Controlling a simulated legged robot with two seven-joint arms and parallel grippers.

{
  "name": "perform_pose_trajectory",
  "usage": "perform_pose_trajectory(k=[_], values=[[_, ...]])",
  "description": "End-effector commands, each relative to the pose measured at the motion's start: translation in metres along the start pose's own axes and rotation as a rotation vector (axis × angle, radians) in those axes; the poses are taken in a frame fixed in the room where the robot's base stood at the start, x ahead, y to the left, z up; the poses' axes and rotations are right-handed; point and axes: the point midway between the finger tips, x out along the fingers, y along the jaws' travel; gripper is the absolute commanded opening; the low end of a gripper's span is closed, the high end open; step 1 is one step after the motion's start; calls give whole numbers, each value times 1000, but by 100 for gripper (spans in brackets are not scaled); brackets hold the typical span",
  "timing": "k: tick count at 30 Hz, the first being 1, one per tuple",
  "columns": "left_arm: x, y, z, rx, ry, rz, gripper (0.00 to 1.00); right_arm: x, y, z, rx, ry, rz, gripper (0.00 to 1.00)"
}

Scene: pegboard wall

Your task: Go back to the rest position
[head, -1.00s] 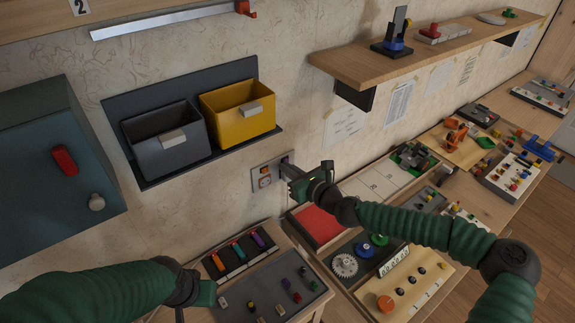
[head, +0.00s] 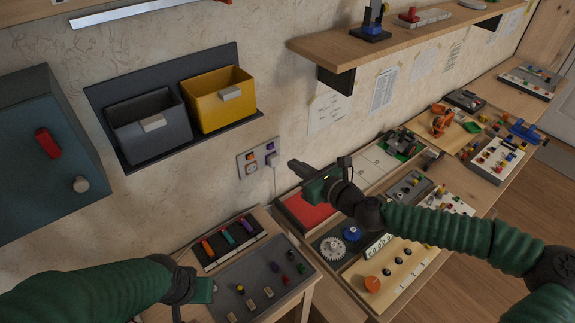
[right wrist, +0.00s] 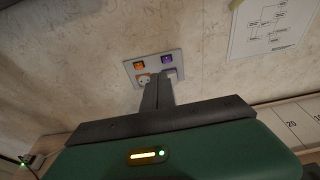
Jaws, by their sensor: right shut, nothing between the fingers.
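My right gripper (head: 293,164) is shut and empty, in front of the wall to the right of a small socket panel (head: 248,157). A gap of wall shows between its fingertips and the panel. A pale plug (head: 271,160) sits in the panel's lower right, with a thin cable hanging down. In the right wrist view the closed fingers (right wrist: 158,82) point toward the panel (right wrist: 133,69) and overlap its lower edge. My left gripper (head: 200,292) is low at the left, by the small table; its fingers are not clear.
A grey bin (head: 150,145) and a yellow bin (head: 222,105) hang above the panel. A shelf (head: 400,45) juts out at upper right. A blue-grey cabinet (head: 40,170) is at left. Workbenches with trays and parts lie below my right arm.

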Motion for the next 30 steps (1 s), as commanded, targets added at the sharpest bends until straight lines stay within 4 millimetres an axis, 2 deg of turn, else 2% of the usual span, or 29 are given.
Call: perform_pose_trajectory(k=[3, 17, 20, 23, 24, 26, 27, 28, 29, 30], values=[[0, 0, 0, 1, 0, 0, 0, -7, 0, 2, -1, 1, 0, 0], [0, 0, 0, 0, 0, 0, 0, -6, 1, 2, -5, 3, 2, 0], [0, 0, 0, 0, 0, 0, 0, -3, 17, -13, -78, 41, 38, 0], [0, 0, 0, 0, 0, 0, 0, -1, 58, -57, -303, 148, 144, 0], [0, 0, 0, 0, 0, 0, 0, -5, 78, -84, -440, 207, 212, 0], [0, 0, 0, 1, 0, 0, 0, -20, 103, -130, -685, 306, 336, 0], [0, 0, 0, 1, 0, 0, 0, -37, 113, -161, -865, 373, 431, 0], [0, 0, 0, 1, 0, 0, 0, -53, 118, -183, -1007, 421, 511, 0], [0, 0, 0, 1, 0, 0, 0, -72, 117, -202, -1155, 470, 596, 0], [0, 0, 0, 1, 0, 0, 0, -100, 110, -222, -1349, 530, 713, 0]])
